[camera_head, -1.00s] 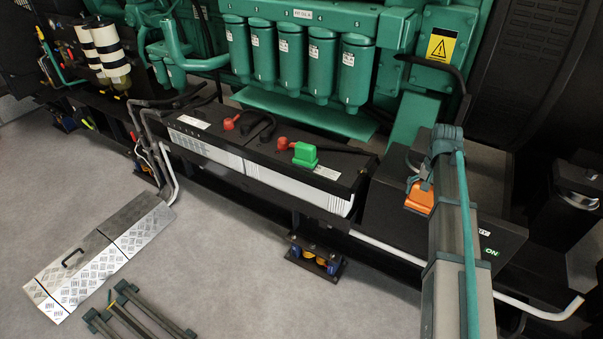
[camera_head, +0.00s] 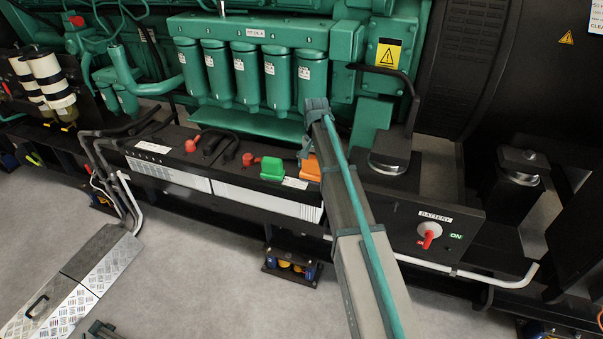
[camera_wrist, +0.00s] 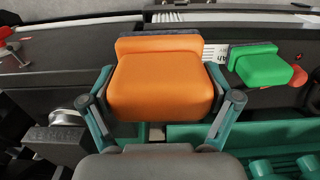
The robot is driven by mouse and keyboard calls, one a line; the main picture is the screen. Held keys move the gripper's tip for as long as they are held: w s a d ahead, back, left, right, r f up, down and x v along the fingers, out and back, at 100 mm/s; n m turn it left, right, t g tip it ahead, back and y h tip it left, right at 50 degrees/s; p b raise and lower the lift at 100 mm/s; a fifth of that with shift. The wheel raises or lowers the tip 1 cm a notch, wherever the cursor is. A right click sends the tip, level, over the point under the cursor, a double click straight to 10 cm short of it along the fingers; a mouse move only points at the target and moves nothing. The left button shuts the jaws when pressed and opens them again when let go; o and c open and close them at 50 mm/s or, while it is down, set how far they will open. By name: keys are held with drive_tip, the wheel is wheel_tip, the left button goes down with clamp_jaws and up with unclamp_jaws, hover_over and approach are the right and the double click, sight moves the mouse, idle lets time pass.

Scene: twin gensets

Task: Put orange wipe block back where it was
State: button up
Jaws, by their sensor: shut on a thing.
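The orange wipe block (camera_wrist: 160,75) fills the middle of the wrist view, with a dark layer along its far edge. My gripper (camera_wrist: 160,105) is shut on it, one finger on each side. The green cover also shows in the wrist view (camera_wrist: 257,65), to the right of the block. I cannot tell whether the block touches the surface below. My fingertips are hidden in the head view.
Green filter canisters (camera_head: 247,75) stand behind the battery. A battery switch box with a red knob (camera_head: 429,234) is to the right of my arm. A red terminal cap (camera_head: 191,145) and cables lie on the battery top. Grey floor (camera_head: 190,270) is open in front.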

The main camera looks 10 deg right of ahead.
drive_tip(key=shift+w+a+f+p, duration=0.2)
drive_tip(key=shift+w+f+p, duration=0.65)
drive_tip(key=shift+w+f, duration=0.9)
drive_tip(key=shift+w+a+f+p, duration=0.25)
drive_tip(key=shift+w+f+p, duration=0.6)
drive_tip(key=shift+w+f, duration=0.85)
drive_tip(key=shift+w+a+f+p, duration=0.2)
drive_tip(key=shift+w+f+p, duration=0.65)
drive_tip(key=shift+w+f, duration=0.9)
drive_tip(key=shift+s+f, duration=0.4)
drive_tip(key=shift+f, duration=0.05)
drive_tip(key=o, duration=1)
drive_tip(key=shift+c, duration=0.2)
